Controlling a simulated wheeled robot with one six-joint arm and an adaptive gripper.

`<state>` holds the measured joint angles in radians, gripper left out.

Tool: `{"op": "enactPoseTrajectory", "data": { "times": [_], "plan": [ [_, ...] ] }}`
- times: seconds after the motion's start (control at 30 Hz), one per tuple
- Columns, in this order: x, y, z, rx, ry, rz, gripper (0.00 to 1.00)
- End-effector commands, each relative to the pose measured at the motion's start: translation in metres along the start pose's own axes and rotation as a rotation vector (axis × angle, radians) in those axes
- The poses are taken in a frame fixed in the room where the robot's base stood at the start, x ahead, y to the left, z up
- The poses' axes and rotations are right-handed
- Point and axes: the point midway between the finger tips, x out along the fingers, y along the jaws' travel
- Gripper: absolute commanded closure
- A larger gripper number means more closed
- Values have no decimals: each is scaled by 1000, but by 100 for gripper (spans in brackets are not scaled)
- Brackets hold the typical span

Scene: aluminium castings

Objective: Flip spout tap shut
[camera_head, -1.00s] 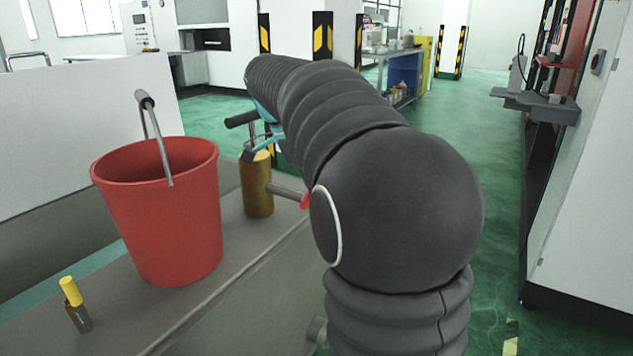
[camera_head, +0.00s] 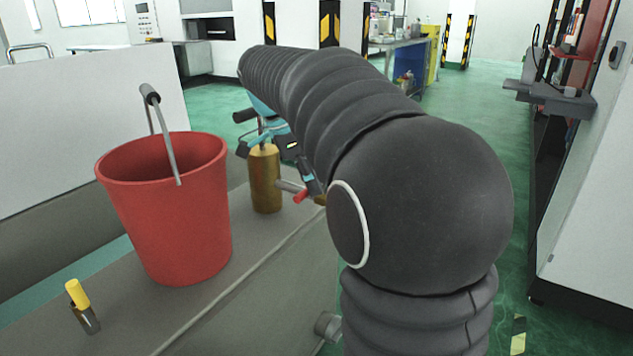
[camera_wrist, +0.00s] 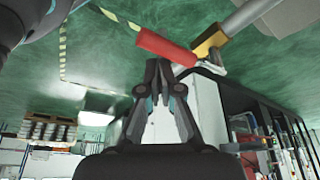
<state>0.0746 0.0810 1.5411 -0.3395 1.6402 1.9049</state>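The tap has a red lever (camera_head: 301,196) on a grey spout (camera_head: 290,186) that sticks out from the right side of a brass pump cylinder (camera_head: 265,180). In the wrist view the red lever (camera_wrist: 165,46) lies slantwise just beyond my fingertips, joined to a brass tap body (camera_wrist: 209,43) on the grey pipe (camera_wrist: 248,17). My gripper (camera_wrist: 157,64) has its fingertips together, with nothing seen between them. In the head view my gripper (camera_head: 311,183) is beside the spout, partly hidden by my arm. I cannot tell whether it touches the lever.
A red bucket (camera_head: 170,215) with a raised handle stands left of the pump on the grey bench (camera_head: 215,310). The pump's black handle (camera_head: 245,116) is above the cylinder. Green floor is clear to the right.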

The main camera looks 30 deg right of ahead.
Motion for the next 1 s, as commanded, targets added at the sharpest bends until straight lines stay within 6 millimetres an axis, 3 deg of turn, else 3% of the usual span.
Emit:
{"op": "enactPoseTrajectory", "data": {
  "times": [0.03,0.37,0.67,1.0],
  "plan": [
    [-1,-1,7,-9,-14,-7,100],
    [-1,0,4,-9,-14,-8,100],
    [2,14,-29,-5,-5,-6,100],
    [-59,0,-35,-1,-3,-5,100]
  ]
}}
